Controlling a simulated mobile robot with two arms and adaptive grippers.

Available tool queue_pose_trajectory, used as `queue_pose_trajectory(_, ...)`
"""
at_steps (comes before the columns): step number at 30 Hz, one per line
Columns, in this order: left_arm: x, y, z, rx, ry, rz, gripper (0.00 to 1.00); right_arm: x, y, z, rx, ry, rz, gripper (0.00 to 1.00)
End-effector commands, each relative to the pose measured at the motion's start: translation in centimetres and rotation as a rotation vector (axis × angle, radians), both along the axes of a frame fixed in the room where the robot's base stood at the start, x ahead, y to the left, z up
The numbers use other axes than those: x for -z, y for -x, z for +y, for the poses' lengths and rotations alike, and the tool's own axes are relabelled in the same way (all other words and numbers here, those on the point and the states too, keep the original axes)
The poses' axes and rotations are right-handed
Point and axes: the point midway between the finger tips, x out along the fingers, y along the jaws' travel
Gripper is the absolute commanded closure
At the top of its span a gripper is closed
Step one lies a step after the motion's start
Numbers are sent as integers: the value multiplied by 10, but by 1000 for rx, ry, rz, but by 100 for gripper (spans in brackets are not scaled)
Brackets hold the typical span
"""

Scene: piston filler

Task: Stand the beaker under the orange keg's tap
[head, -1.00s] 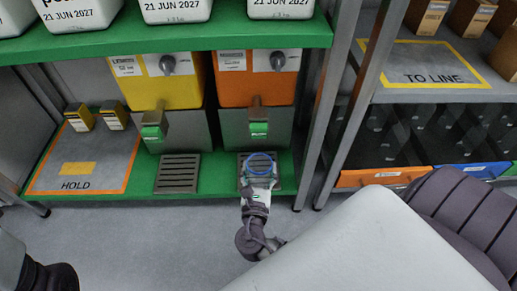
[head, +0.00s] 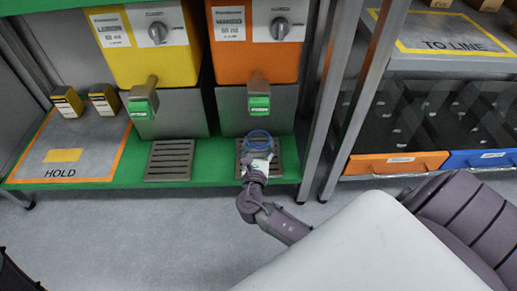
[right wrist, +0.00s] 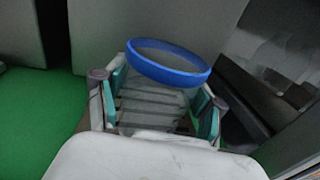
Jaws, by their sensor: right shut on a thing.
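The orange keg (head: 258,50) stands on the green shelf, with its green-handled tap (head: 259,104) in front and a slotted drip grate (head: 284,160) below. The beaker (head: 259,139) is clear with a blue rim. It is over the grate, below the tap. My right gripper (head: 256,158) reaches in from the front and is shut on the beaker. In the right wrist view the beaker's blue rim (right wrist: 168,64) stands above the gripper's two fingers (right wrist: 160,110), and slats show through it. Whether its base touches the grate I cannot tell.
A yellow keg (head: 147,48) with its own tap (head: 141,104) and grate (head: 170,160) is to the left. A HOLD mat (head: 95,155) with two small boxes is further left. A grey shelf post (head: 328,110) stands close on the right.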

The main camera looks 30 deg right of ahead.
Motion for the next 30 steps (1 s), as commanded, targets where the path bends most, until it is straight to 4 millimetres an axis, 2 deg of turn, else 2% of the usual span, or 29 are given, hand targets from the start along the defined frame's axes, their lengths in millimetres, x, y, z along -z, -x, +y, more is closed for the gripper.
queue_pose_trajectory(10, 0, 1, 0, -1, -1, -4, 63, 2, 0, 0, 0, 1, -1, 72)
queue_pose_trajectory(11, -1, 2, 0, -1, -1, -8, 63, 3, 0, 0, 0, 1, -1, 30)
queue_pose_trajectory(15, -2, 2, 0, -1, -1, -8, 63, 2, 0, 0, 0, 1, -1, 7)
queue_pose_trajectory(30, -3, 2, 0, 2, 0, -6, 63, -1, 0, -2, 0, 1, 1, 7)
